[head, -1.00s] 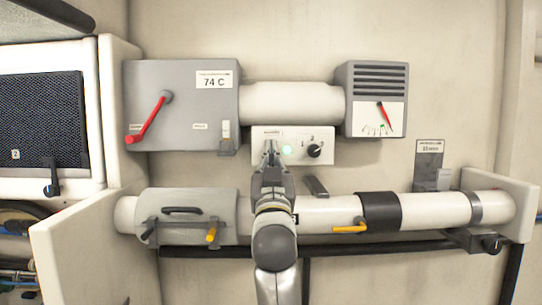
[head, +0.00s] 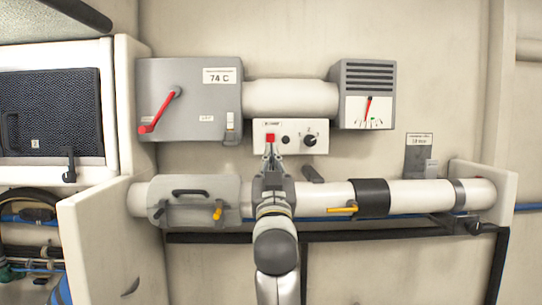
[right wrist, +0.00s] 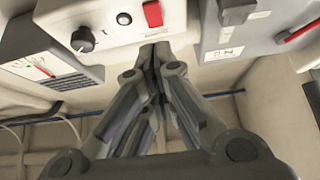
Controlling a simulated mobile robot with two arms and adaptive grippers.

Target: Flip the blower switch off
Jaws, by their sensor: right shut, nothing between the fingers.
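The blower switch is a red rocker (head: 270,138) on the left of a small white panel (head: 262,148) under the white duct. It also shows in the right wrist view (right wrist: 153,14) as a red rocker on the panel. The small lamp (head: 286,139) beside it is dark. A black knob (head: 309,140) sits on the panel's right side. My right gripper (head: 270,154) is shut and empty, its tips just below the red rocker; in the right wrist view the closed fingers (right wrist: 154,52) lie below the panel. I cannot tell whether the tips touch the panel. My left gripper is not in view.
A grey box (head: 190,75) with a red lever and a 74 C label stands left of the duct. A grey vented gauge box (head: 368,90) is at right. A white pipe (head: 325,194) with a grey cover and yellow handles crosses below.

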